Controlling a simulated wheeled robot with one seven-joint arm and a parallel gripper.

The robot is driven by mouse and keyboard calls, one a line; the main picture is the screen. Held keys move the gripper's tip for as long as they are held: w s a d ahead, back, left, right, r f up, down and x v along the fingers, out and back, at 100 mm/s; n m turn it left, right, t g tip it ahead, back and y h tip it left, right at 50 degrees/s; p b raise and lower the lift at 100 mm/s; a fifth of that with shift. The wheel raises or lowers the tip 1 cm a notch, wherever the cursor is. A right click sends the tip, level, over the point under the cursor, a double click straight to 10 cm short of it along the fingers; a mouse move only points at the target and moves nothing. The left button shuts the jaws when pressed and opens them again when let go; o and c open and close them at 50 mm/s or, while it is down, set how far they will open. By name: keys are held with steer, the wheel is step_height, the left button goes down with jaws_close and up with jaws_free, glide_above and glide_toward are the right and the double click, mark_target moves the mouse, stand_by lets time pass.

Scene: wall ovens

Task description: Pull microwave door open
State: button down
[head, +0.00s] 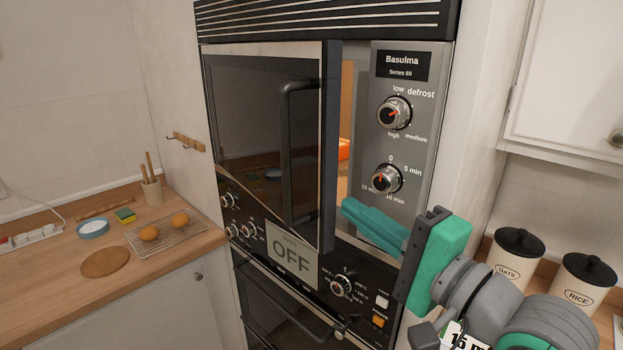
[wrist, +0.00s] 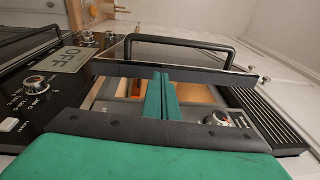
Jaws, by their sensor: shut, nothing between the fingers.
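The microwave door (head: 262,130) is dark glass with a black bar handle (head: 286,150), and it stands partly open. A gap on its right side shows the lit interior (head: 347,110) with something orange inside. My gripper (head: 347,208) is shut and empty, with its green fingers pointing left at the lower part of the gap, near the door's free edge. In the wrist view the shut fingers (wrist: 161,85) reach to the door edge (wrist: 180,72), with the handle (wrist: 180,40) beyond it. I cannot tell whether the fingertips touch the door.
The control panel (head: 405,130) with two knobs is right of the gap. Below is an oven panel with an OFF display (head: 291,262). A wooden counter (head: 190,245) with a rack of buns is at left. Canisters (head: 516,255) stand at right behind my arm.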

mark_target(311, 179)
step_height(311, 179, up, 3)
steer(key=s+g, duration=0.1)
steer(key=s, duration=0.2)
steer(key=shift+n, duration=0.4)
steer(key=x, duration=1)
steer(key=shift+a+r, duration=0.15)
steer(key=shift+a, duration=0.1)
